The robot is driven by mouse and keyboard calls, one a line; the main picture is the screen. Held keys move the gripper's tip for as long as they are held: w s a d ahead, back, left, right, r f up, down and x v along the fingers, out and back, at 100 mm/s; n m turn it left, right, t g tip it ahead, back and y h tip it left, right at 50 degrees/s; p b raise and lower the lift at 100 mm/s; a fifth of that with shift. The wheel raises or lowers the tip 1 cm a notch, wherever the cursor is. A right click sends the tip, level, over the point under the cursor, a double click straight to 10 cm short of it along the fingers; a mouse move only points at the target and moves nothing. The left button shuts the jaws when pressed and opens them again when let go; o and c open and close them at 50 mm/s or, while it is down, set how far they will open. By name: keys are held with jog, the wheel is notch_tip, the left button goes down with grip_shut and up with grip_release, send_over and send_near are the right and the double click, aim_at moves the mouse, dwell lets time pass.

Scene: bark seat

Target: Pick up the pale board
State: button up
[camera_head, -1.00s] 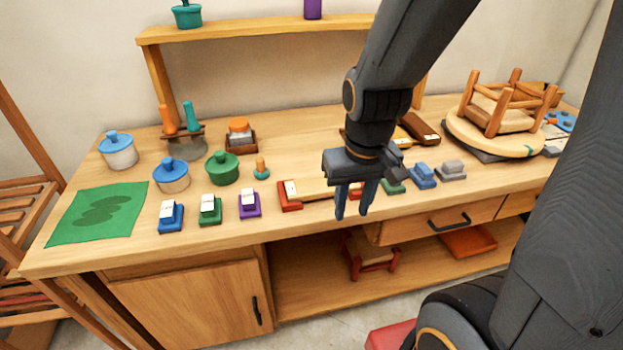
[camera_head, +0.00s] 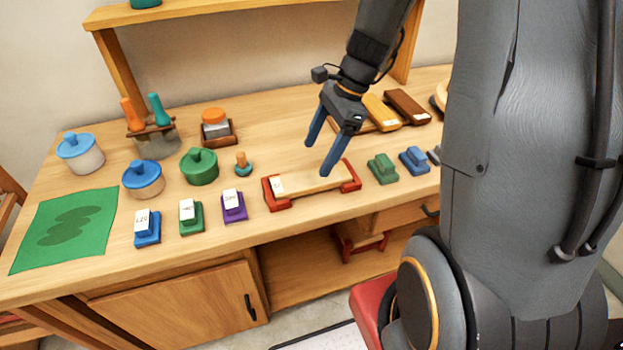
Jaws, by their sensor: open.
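The pale board (camera_head: 303,182) is a light wooden slab on the workbench with a small white label near its left end. Red end pieces (camera_head: 276,194) hold it at its left and right ends. My gripper (camera_head: 318,160) is open, with its two blue fingers pointing down at the board. One fingertip shows over the board's right part and the other just behind its back edge. The fingers hold nothing; whether a fingertip touches the board cannot be told.
Small labelled blocks in blue (camera_head: 147,229), green (camera_head: 191,217) and purple (camera_head: 233,206) stand left of the board. A green block (camera_head: 382,168) and a blue block (camera_head: 414,160) stand to its right. A green lidded pot (camera_head: 199,166) is behind left. Bench behind the board is mostly clear.

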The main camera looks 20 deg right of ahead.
aim_at(311, 178)
jog(key=shift+d+f+p+x, duration=0.1)
jog(key=shift+d+p+x, duration=0.15)
jog(key=shift+x, duration=0.9)
jog(key=shift+d+f+p+x, duration=0.15)
jog(key=shift+p+x, duration=0.15)
jog(key=shift+x, duration=0.85)
jog(key=shift+d+p+x, duration=0.2)
jog(key=shift+p+x, duration=0.1)
jog(key=shift+x, duration=0.8)
jog(key=c, duration=1.3)
